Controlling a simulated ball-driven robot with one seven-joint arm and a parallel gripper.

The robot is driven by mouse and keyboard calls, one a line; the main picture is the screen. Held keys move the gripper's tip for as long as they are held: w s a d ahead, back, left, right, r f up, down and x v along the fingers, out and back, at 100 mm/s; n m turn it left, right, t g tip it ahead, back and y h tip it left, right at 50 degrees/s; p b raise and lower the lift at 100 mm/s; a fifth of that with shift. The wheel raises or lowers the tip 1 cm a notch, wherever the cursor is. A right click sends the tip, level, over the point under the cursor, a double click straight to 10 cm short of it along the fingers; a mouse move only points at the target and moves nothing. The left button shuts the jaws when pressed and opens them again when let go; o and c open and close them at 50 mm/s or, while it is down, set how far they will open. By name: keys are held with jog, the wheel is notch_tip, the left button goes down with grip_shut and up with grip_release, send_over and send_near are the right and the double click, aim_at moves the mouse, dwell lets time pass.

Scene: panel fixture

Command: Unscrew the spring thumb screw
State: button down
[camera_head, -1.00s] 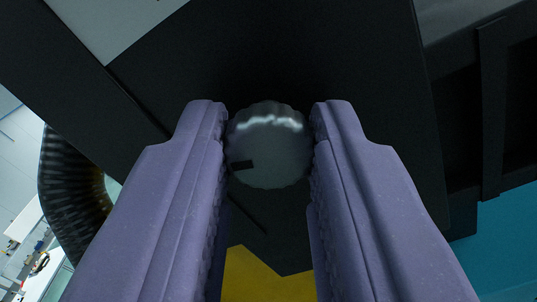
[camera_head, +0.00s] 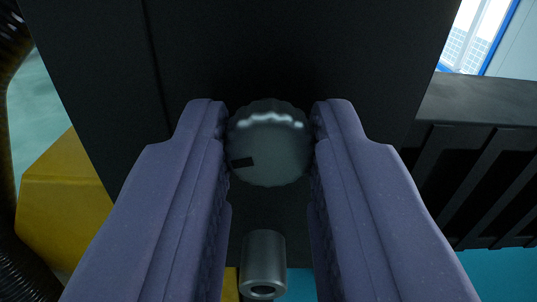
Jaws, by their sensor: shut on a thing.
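The spring thumb screw (camera_head: 270,150) is a round grey metal knob with a scalloped edge and a small dark mark at its lower left. It sits in front of a black panel (camera_head: 290,50). My gripper (camera_head: 269,145) has two purple padded fingers, one on each side of the knob. The fingers are shut on it at its left and right edges. The knob's shaft and spring are hidden behind its head.
A grey metal cylinder with a hollow end (camera_head: 263,265) shows below the knob, between the fingers. A yellow block (camera_head: 62,195) is at left, beside a dark ribbed hose (camera_head: 30,272). A black ribbed part (camera_head: 485,185) is at right, with a blue surface below.

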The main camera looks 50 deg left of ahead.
jog(key=shift+f, duration=0.2)
jog(key=c, duration=0.9)
grip_release()
jog(key=shift+r, duration=0.1)
jog(key=b+v, duration=0.3)
jog(key=v, duration=0.4)
jog(key=shift+s+d+b, duration=0.25)
jog(key=shift+s+b, duration=0.05)
jog(key=shift+b, duration=0.05)
jog(key=s+d+f+m+t+h+b, duration=0.1)
jog(key=d+f+m+h+b, duration=0.1)
jog(key=d+f, duration=0.4)
jog(key=s+d+f+m+t+h+b, duration=0.1)
jog(key=d+f+m+h+b, duration=0.2)
jog(key=d, duration=0.8)
jog(key=s+d+f+m+t+h+b, duration=0.1)
jog(key=d+f+m+h+b, duration=0.2)
jog(key=d+f+m+h, duration=0.2)
jog(key=shift+s+d+f+t+h, duration=0.1)
jog(key=shift+d+f+t+h, duration=0.05)
jog(key=shift+d+f+h, duration=0.7)
jog(key=shift+s+d+f+t+h, duration=0.1)
jog(key=shift+d+f+h, duration=0.45)
jog(key=shift+f, duration=0.65)
jog(key=shift+d+f+t+h, duration=0.15)
jog(key=shift+d+f+h, duration=0.35)
jog(key=shift+d+f, duration=0.4)
